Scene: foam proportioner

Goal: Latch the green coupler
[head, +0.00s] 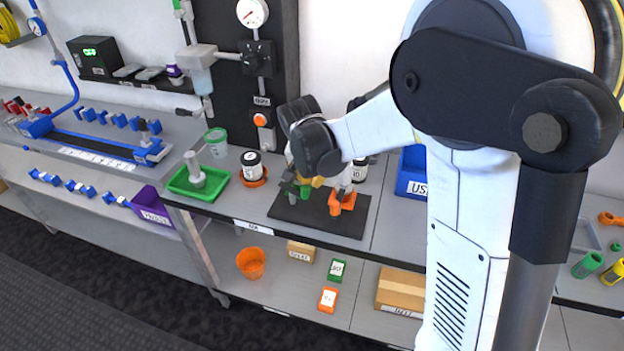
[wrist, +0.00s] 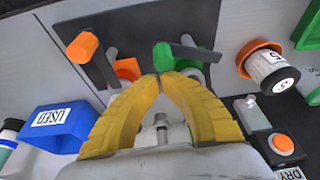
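The green coupler stands on a dark mat (head: 290,212) on the bench; in the head view a green part of it (head: 305,193) shows just below my gripper. Whether the tips touch the lever I cannot tell. In the head view my gripper (head: 318,182) is partly covered by my wrist.
An orange coupler (head: 342,203) stands right beside the green one; its orange lever end (wrist: 82,47) sticks up. A blue bin (wrist: 60,128), a green tray (head: 199,190) and a labelled jar (wrist: 272,72) in an orange holder are nearby. A dark wall panel stands behind.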

